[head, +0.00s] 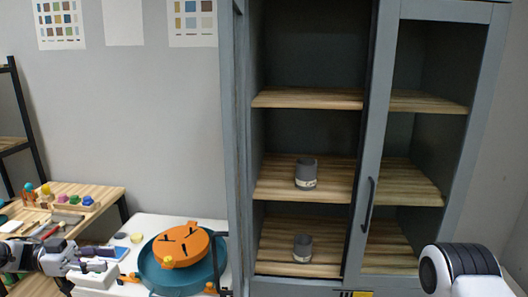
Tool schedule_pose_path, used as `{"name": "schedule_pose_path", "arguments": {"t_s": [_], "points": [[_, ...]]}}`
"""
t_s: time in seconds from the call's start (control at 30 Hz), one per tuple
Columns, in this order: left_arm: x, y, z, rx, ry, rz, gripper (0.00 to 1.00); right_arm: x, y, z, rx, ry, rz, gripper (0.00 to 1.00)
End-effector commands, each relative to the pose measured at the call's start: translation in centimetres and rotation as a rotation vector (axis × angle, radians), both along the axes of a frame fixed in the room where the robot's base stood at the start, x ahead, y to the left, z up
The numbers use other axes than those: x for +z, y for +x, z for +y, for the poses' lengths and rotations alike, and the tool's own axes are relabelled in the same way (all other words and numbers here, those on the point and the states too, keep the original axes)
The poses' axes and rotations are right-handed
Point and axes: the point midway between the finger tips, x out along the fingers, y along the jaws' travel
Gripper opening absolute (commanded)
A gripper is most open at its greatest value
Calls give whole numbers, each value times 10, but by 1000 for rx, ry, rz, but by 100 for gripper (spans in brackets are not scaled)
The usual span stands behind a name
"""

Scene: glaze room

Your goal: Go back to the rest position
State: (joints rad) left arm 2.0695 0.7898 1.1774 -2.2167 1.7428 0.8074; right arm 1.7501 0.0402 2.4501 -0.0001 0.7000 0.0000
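My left gripper (98,261) is at the lower left, low over the white table and beside the orange and teal round piece. It is small and partly merged with things behind it, so I cannot tell whether its fingers are open or shut. Part of my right arm (460,270), white with black bands, shows at the lower right in front of the cabinet. Its gripper is out of view.
A grey cabinet (380,110) with wooden shelves holds one grey cup (306,173) on the middle shelf and another cup (302,248) below. The orange disc (181,245) sits in a teal basin (160,277). A wooden table (97,208) with small tools stands left.

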Motion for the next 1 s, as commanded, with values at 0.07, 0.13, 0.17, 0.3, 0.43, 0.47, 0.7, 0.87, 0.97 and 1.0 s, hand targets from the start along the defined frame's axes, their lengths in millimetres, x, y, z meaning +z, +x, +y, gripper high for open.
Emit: {"name": "schedule_pose_path", "arguments": {"t_s": [0.07,0.13,0.17,0.3,0.43,0.47,0.7,0.87,0.97,1.0], "points": [[-13,0,-7,-15,8,22,37,-3,0,0,0,0,0,48],[-21,2,-19,-42,21,41,37,-4,0,0,0,0,1,48],[-24,3,-24,-54,25,49,37,-5,0,0,0,0,0,48],[-41,0,-54,-108,17,105,37,-7,0,0,0,0,0,48],[-56,-2,-93,-132,-33,177,37,-10,0,0,0,0,0,48],[-60,-1,-104,-130,-48,198,37,-10,0,0,0,0,0,48],[-117,2,-205,38,-175,423,37,-17,0,0,0,0,0,48],[-216,-22,-271,403,-98,701,37,-23,0,0,0,0,0,48],[-290,-72,-275,674,115,889,37,-25,0,0,0,0,0,48],[-313,-99,-268,766,222,955,37,-25,0,0,0,0,0,48]]}}
